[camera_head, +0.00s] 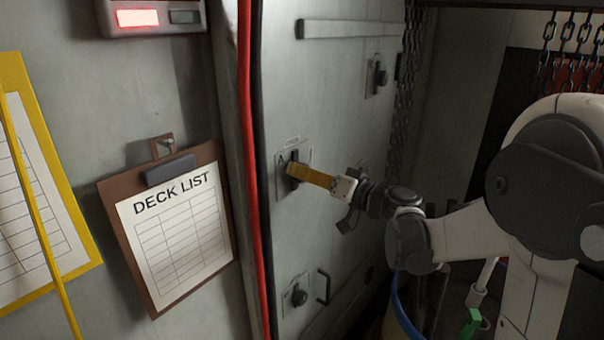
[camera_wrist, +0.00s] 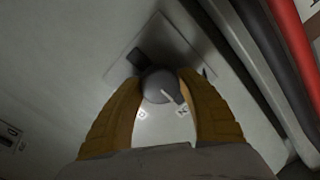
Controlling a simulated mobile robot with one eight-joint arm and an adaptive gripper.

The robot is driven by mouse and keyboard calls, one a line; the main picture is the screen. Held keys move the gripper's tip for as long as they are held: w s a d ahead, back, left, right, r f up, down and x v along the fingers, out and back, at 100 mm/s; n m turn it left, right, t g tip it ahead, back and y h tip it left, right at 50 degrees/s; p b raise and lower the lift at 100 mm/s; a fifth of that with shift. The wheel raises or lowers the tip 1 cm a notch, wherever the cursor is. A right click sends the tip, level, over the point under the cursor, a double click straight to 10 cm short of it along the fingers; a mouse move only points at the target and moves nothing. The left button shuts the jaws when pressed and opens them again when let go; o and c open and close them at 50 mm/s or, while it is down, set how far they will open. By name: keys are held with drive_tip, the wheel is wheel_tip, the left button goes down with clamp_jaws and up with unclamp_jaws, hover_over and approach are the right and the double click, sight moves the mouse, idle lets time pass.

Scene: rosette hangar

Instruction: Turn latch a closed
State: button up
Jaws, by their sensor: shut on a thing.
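Latch a (camera_head: 293,166) is a dark knob on a pale plate marked "A", on the grey metal door. In the wrist view its round grey knob (camera_wrist: 160,86) sits between my two yellow fingers, with a pale pointer line on its face. My gripper (camera_head: 291,169) reaches in from the right and is shut on the knob. The wrist view shows both fingers (camera_wrist: 161,92) against its sides. In the head view the fingers hide part of the knob. I cannot tell from the pointer whether the latch is open or closed.
A handle (camera_head: 323,287) is beside the lower one. A red cable (camera_head: 249,150) runs down the door's left edge. A "DECK LIST" clipboard (camera_head: 175,228) and a panel with a lit red lamp (camera_head: 137,18) are left.

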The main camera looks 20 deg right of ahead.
drive_tip(key=m+b, duration=0.2)
drive_tip(key=m, duration=0.1)
drive_tip(key=shift+f+m, duration=0.15)
drive_tip(key=shift+m, duration=0.25)
drive_tip(key=m+b, duration=0.3)
drive_tip(key=m, duration=0.2)
drive_tip(key=m+b, duration=0.1)
drive_tip(key=m, duration=0.3)
drive_tip(key=shift+m+b, duration=0.3)
drive_tip(key=shift+m, duration=0.1)
drive_tip(key=shift+m+b, duration=0.5)
drive_tip(key=shift+m, duration=1.5)
drive_tip(key=o, duration=1.2)
